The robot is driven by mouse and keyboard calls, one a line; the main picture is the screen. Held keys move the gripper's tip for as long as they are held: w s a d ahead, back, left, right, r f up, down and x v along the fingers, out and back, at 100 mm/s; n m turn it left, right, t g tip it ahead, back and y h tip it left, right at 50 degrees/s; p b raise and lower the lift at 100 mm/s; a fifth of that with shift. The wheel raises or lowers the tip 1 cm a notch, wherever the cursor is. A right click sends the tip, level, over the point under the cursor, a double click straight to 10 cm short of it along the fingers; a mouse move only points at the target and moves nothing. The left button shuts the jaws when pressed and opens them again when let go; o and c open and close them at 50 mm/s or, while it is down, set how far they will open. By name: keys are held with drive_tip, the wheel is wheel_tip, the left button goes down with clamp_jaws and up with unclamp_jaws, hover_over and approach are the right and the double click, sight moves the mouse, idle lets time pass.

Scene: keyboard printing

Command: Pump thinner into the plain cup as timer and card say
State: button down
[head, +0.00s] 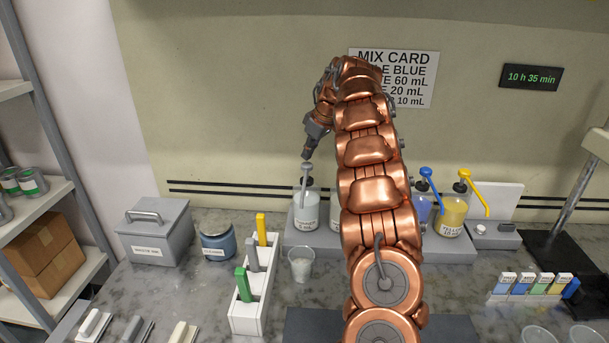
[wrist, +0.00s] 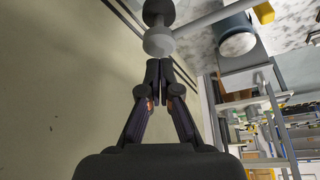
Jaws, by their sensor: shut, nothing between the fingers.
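My copper arm crosses the middle of the head view. My gripper (head: 308,155) is shut and empty, pointing down just above the grey pump head (head: 306,170) of the leftmost bottle (head: 306,212). In the wrist view the closed fingertips (wrist: 159,66) are close to the round grey pump top (wrist: 158,42); I cannot tell whether they touch. The bottle's label is too small to read. A clear cup (head: 301,264) with pale content stands in front of it. The mix card (head: 416,82) is partly hidden by my arm. The timer (head: 531,78) reads 10 h 35 min.
Blue-pump (head: 425,181) and yellow-pump (head: 452,212) bottles stand right of my arm; another bottle is mostly hidden. A white rack (head: 248,318) with coloured handles is left of the cup. A grey box (head: 155,235) and blue jar (head: 217,242) stand left. More clear cups (head: 540,335) are front right.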

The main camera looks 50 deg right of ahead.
wheel_tip(320, 180, up, 6)
idle(0.6)
idle(0.4)
